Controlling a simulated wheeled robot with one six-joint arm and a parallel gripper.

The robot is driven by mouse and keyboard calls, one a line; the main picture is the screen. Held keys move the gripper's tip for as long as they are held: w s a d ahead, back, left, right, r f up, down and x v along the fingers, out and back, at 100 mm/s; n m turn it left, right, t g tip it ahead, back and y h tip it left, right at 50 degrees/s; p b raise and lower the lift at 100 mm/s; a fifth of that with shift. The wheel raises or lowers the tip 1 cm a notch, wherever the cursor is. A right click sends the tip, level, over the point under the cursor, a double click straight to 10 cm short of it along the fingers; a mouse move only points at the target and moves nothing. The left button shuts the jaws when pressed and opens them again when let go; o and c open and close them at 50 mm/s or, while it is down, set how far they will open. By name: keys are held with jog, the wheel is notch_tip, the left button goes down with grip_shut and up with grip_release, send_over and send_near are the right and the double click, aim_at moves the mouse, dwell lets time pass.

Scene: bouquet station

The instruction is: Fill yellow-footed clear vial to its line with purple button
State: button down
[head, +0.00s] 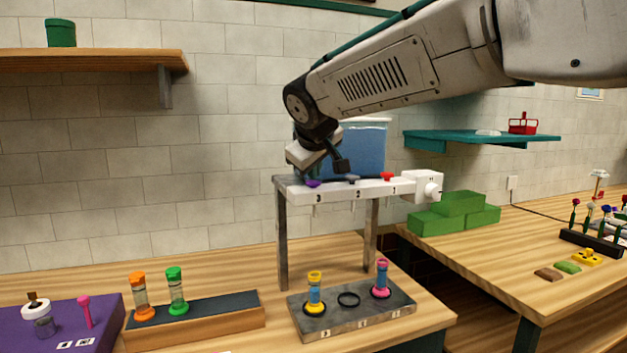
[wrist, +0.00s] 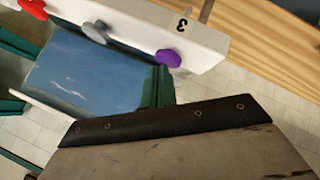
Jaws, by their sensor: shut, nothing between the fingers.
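The yellow-footed clear vial (head: 315,294) stands upright in the left place of the grey tray (head: 345,325), below the dispenser's left end. It has a yellow top, and blue shows in its body. Its line is too small to make out. The purple button (head: 313,183) is at the left end of the white dispenser bar (head: 340,191), by the number 3. The button also shows in the wrist view (wrist: 168,58).
A grey button (head: 353,180) and a red button (head: 387,176) sit farther right on the bar. A blue water tank (head: 365,145) is behind it. A pink vial (head: 381,279) stands at the tray's right. Orange (head: 139,297) and green (head: 176,291) vials stand left.

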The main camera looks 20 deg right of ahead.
aim_at(314, 182)
jog(key=shift+r, duration=0.85)
jog(key=shift+r, duration=0.1)
jog(key=shift+r, duration=2.4)
dwell(1.2)
notch_tip(314, 182, up, 4)
jog(key=shift+f, duration=0.1)
jog(key=shift+f, duration=4.45)
